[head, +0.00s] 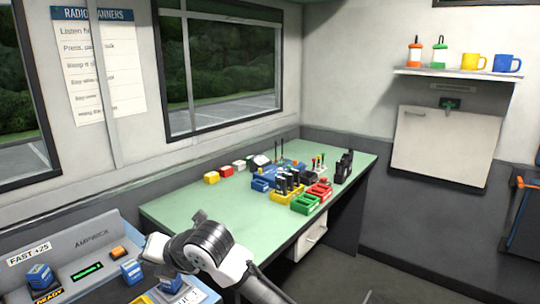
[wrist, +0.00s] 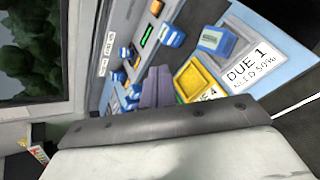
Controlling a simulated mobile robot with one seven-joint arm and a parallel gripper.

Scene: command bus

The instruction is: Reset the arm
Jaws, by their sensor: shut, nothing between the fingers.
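My gripper (wrist: 155,88) shows in the wrist view as narrow grey-purple fingers held together, with nothing between them. It points toward the charger panel, and I cannot tell how far it is from the surface. In the head view my arm (head: 210,243) is bent over the right end of the grey-blue charger (head: 92,246), near the green table's left front corner. The fingertips cannot be made out in that view.
Blue battery blocks (head: 39,276) sit on the charger. The wrist view shows a yellow tray (wrist: 197,78) beside a "DUE 1" label (wrist: 246,66). The green table (head: 215,213) holds coloured racks with radios (head: 285,188) toward the far end; its near part is clear.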

